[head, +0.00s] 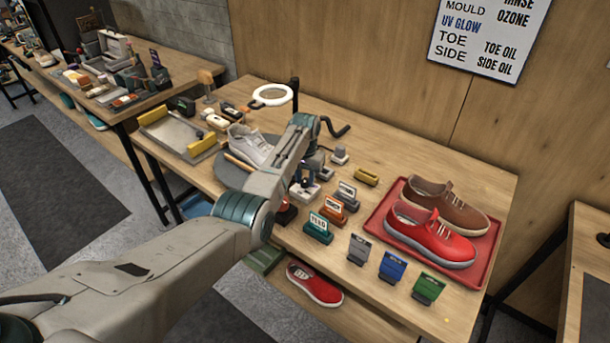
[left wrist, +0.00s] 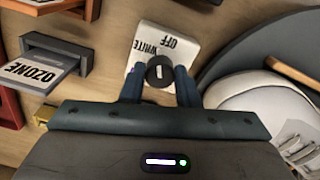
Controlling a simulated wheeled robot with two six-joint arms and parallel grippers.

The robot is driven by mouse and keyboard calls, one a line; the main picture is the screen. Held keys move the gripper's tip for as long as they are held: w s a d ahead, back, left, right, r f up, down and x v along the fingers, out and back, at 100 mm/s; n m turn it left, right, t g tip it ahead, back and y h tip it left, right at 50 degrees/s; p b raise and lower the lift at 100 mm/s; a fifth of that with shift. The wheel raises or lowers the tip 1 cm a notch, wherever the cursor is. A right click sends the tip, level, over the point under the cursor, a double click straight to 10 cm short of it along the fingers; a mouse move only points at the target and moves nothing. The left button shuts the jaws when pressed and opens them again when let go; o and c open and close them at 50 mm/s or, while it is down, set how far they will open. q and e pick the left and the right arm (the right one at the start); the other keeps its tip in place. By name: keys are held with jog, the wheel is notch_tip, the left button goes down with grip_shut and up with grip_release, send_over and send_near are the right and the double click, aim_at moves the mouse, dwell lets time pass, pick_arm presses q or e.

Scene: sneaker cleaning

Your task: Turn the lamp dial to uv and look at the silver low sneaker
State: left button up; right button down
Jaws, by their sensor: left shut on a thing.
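The lamp dial is a round black knob (left wrist: 159,70) on a white box (left wrist: 165,45) lettered OFF and WHITE; the side with other lettering is hidden. My left gripper (left wrist: 160,85) is shut on the knob, one dark blue finger on each side. In the head view my left gripper (head: 304,183) reaches down to the white box (head: 303,194). A pale grey-silver low sneaker (head: 250,145) rests on the dark round turntable (head: 232,174), partly behind my arm. Its pale side (left wrist: 265,105) shows in the left wrist view. The white ring lamp (head: 272,95) stands behind the sneaker.
A red tray (head: 377,226) holds a red sneaker (head: 430,234) and a brown sneaker (head: 445,203). Several labelled blocks stand along the table, including an OZONE block (left wrist: 38,72) beside the dial box. A wall sign (head: 488,38) reads UV GLOW among other words.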

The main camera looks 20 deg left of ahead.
pick_arm(q)
jog(key=n+p, duration=0.1)
jog(key=n, duration=0.3)
jog(key=shift+r+n, duration=0.15)
jog(key=shift+n, duration=0.15)
jog(key=n+p, duration=0.1)
jog(key=n, duration=0.3)
jog(key=shift+n, duration=0.3)
jog(key=n, duration=0.5)
jog(key=shift+w, duration=0.1)
jog(key=n, duration=0.4)
jog(key=shift+p, duration=0.3)
jog(key=shift+n, duration=0.5)
jog(key=o, duration=1)
